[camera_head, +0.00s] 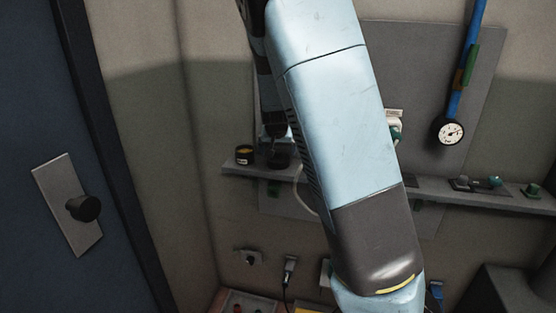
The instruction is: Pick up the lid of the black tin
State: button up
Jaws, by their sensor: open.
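A small black tin (244,155) stands on the left end of the wall shelf. Its top shows yellowish, and a pale mark shows on its side. A dark round piece (279,161) lies just right of it on the shelf; it may be the lid, but it is too small and dark to be sure. My gripper (277,140) points down just above this dark piece, right of the tin. It is open. Its fingertips are dark and small, and I cannot tell whether they touch the piece. My pale blue arm covers the middle of the view.
The narrow shelf (450,190) runs right along the wall, with small dark and green items (495,182) on it. A blue door (60,110) with a black knob (82,208) is at left. A tray (250,302) sits at bottom.

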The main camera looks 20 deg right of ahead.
jog(key=shift+x, duration=1.4)
jog(key=shift+c, duration=0.4)
jog(key=c, duration=0.4)
jog(key=shift+o, duration=0.2)
jog(key=shift+r, duration=0.15)
jog(key=shift+a+r, duration=0.1)
jog(key=shift+r, duration=0.15)
jog(key=s+a, duration=0.1)
jog(key=s, duration=0.4)
jog(key=s+a, duration=0.2)
jog(key=s, duration=0.3)
jog(key=s+a, duration=0.2)
jog(key=s, duration=0.3)
jog(key=shift+s+a, duration=0.3)
jog(key=shift+s, duration=0.7)
